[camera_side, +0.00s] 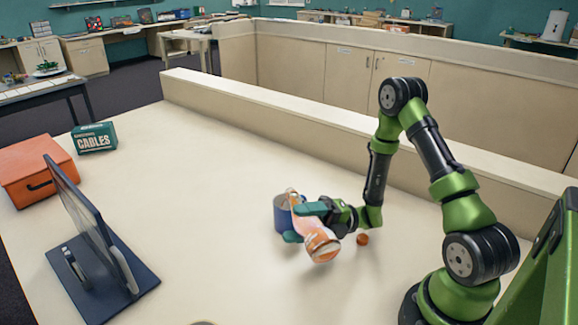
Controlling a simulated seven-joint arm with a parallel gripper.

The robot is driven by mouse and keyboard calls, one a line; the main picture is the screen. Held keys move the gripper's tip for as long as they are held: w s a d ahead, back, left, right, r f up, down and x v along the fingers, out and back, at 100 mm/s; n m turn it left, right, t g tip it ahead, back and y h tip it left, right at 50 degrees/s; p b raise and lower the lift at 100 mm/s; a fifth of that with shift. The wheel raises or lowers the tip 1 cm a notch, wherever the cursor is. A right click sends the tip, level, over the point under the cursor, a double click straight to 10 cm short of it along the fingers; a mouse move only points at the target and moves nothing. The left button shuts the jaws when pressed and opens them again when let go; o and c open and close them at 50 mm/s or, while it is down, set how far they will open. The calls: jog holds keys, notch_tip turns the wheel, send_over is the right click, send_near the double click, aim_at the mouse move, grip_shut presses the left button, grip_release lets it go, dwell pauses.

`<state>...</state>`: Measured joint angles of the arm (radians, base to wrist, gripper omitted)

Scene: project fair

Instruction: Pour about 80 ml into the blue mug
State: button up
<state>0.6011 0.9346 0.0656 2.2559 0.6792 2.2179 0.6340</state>
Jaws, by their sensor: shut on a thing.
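A blue mug (281,214) stands on the table, partly hidden behind the bottle and my gripper. My gripper (302,223), with teal fingers, is shut on an orange and white bottle (319,241). The bottle is tilted. Its broad end points to the lower right, toward the camera, and its narrow end is up by the mug's rim. I cannot tell whether the narrow end is over the mug's opening or only beside it. No liquid stream shows, and the mug's inside is hidden.
A small orange cap (362,239) lies right of the bottle. A dark tablet on a stand (88,228), an orange box (38,172) and a green CABLES box (94,138) are at the left. A low ledge (270,112) runs along the back. The table's middle is clear.

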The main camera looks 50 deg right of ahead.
jog(key=shift+m, duration=0.6)
jog(key=shift+s+a+r+m+t+h, duration=0.1)
jog(key=shift+r+m+t+h, duration=0.3)
jog(key=shift+r+m, duration=0.55)
dwell(2.0)
jog(key=shift+s+f+n+g+y, duration=0.2)
jog(key=shift+f+n+g+y, duration=0.1)
jog(key=shift+f+n, duration=0.8)
jog(key=n+g, duration=0.1)
jog(key=n, duration=0.1)
jog(key=shift+s+a+r+n, duration=0.1)
jog(key=shift+n, duration=0.25)
jog(key=shift+s+a+n+y, duration=0.15)
jog(key=shift+s+n+y, duration=0.15)
jog(key=shift+n, duration=0.3)
jog(key=shift+w+n+g, duration=0.1)
jog(key=shift+n+g, duration=0.4)
jog(key=shift+n, duration=0.2)
jog(key=shift+w, duration=0.1)
